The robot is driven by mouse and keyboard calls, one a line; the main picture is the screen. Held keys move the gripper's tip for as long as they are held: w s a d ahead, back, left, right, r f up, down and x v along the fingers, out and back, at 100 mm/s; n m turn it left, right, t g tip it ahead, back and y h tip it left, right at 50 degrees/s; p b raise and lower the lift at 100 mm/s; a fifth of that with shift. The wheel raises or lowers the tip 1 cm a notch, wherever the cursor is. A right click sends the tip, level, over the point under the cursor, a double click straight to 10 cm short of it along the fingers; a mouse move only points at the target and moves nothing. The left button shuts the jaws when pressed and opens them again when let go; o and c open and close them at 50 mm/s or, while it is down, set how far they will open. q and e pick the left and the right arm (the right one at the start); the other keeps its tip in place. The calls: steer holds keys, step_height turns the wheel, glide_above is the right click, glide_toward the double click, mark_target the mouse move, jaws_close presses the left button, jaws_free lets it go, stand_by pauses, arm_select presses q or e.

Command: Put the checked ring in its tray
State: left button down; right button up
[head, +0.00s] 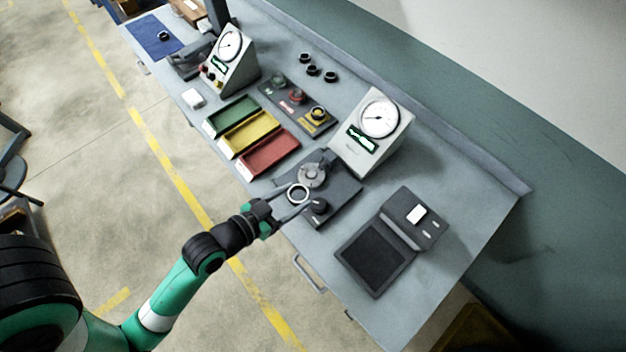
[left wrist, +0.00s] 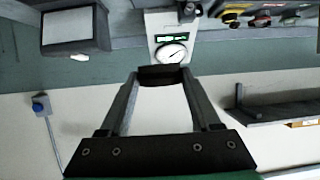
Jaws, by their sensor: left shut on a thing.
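My left gripper (head: 287,204) is shut on a metal ring (head: 289,195), held over the near edge of the dark gauge base. In the left wrist view the ring (left wrist: 160,78) shows edge-on as a dark band between the fingertips. Green (head: 231,114), yellow (head: 249,132) and red (head: 270,153) trays lie side by side up and left of the gripper; all look empty. A dial gauge (head: 379,118) stands behind the base, and its dial (left wrist: 171,53) shows in the left wrist view. My right gripper is not in view.
The dark base (head: 345,188) carries a round fixture (head: 312,174) and a black knob (head: 319,205). A black pad device (head: 373,257) stands to the right. A second dial gauge (head: 231,45), several dark rings (head: 312,70) and a blue mat (head: 153,36) are farther back.

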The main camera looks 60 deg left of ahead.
arm_select(q)
steer(key=shift+s+a+f, duration=0.1)
steer(key=shift+a+f, duration=0.25)
steer(key=shift+f, duration=0.4)
steer(key=shift+r, duration=0.1)
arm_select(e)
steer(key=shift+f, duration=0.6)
